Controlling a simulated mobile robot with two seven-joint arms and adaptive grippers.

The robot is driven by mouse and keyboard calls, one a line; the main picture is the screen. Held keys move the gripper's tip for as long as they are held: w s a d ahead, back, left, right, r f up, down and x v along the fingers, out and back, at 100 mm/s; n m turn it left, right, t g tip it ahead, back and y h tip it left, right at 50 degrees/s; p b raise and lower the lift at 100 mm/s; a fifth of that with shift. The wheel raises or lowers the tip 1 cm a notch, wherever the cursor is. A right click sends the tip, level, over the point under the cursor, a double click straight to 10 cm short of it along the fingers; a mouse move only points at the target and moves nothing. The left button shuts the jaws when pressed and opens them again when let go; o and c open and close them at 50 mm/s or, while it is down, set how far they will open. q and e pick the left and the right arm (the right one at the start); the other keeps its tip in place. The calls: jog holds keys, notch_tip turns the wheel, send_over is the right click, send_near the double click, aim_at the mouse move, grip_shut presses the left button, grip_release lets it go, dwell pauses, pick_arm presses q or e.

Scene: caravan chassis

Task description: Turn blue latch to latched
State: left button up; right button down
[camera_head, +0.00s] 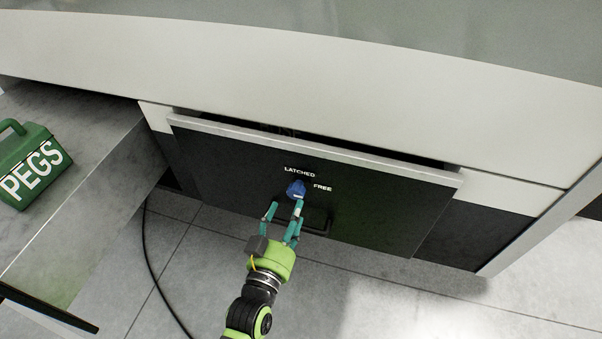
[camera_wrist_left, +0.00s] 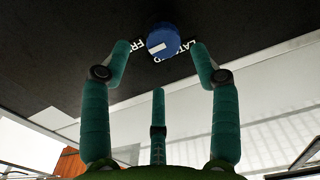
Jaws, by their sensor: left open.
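The blue latch (camera_head: 296,188) is a round knob on a black front panel (camera_head: 235,180), with LATCHED printed above it and FREE to its right. In the left wrist view the latch (camera_wrist_left: 163,36) has a white mark on its lower left, on the side of the FREE lettering. My left gripper (camera_head: 284,211) is just below the latch in the head view, its teal fingers spread and empty. In the wrist view two fingertips (camera_wrist_left: 160,58) stand either side of the latch, apart from it, and a third finger is below. My right gripper is out of view.
A dark bar handle (camera_head: 318,222) sits on the panel beside my fingers. A dark gap runs along the panel's top edge. At left, a grey open drawer or counter (camera_head: 85,110) carries a green PEGS box (camera_head: 30,165). A black cable (camera_head: 150,265) lies on the tiled floor.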

aim_at(295, 194)
pick_arm(q)
jog(key=shift+w+r, duration=0.3)
jog(key=shift+w, duration=0.05)
jog(key=x, duration=0.1)
jog(key=p+x, duration=0.1)
jog(key=x, duration=0.1)
jog(key=shift+w+a, duration=0.15)
jog(key=shift+w, duration=0.15)
jog(key=shift+x, duration=1)
jog(key=shift+w+f, duration=0.15)
jog(key=c, duration=1.1)
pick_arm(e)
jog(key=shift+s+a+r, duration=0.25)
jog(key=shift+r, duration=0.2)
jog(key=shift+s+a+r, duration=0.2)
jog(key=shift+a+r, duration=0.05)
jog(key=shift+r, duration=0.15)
